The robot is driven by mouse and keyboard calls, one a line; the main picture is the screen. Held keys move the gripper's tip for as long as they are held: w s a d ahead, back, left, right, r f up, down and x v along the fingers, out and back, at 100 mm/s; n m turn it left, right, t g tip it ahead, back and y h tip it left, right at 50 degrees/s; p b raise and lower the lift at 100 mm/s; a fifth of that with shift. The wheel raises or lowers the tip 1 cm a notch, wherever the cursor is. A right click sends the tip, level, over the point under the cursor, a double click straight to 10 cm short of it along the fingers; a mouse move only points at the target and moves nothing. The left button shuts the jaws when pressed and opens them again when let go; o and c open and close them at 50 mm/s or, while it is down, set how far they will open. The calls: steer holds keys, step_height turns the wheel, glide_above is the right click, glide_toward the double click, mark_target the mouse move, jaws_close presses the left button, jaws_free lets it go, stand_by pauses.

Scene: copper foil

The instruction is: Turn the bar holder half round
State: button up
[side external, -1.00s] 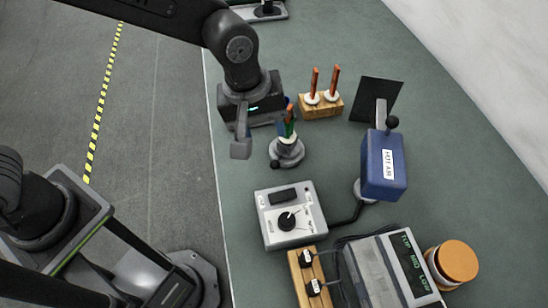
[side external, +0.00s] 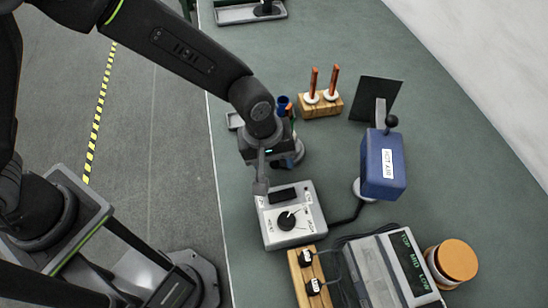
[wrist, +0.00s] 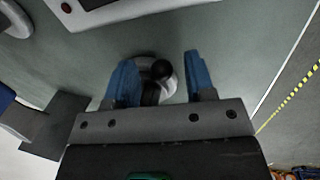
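The bar holder is a small round grey base with a black knob. In the wrist view the bar holder (wrist: 170,84) lies between the two blue fingers of my gripper (wrist: 159,66), with a gap on each side. My gripper is open. In the side external view my gripper (side external: 288,160) is over the holder and hides most of it. Only the reddish top of a bar (side external: 290,108) shows behind my wrist there. Whether the fingers touch the holder lower down cannot be told.
The control box (side external: 291,232) with a dial stands close in front of my gripper. A wooden block (side external: 321,112) with two copper bars is behind. The blue hot air unit (side external: 383,165) stands to the right. A wooden strip (side external: 301,284) and grey display box (side external: 375,275) are nearer.

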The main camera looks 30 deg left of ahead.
steer(key=c, duration=0.8)
steer(key=shift+c, duration=0.2)
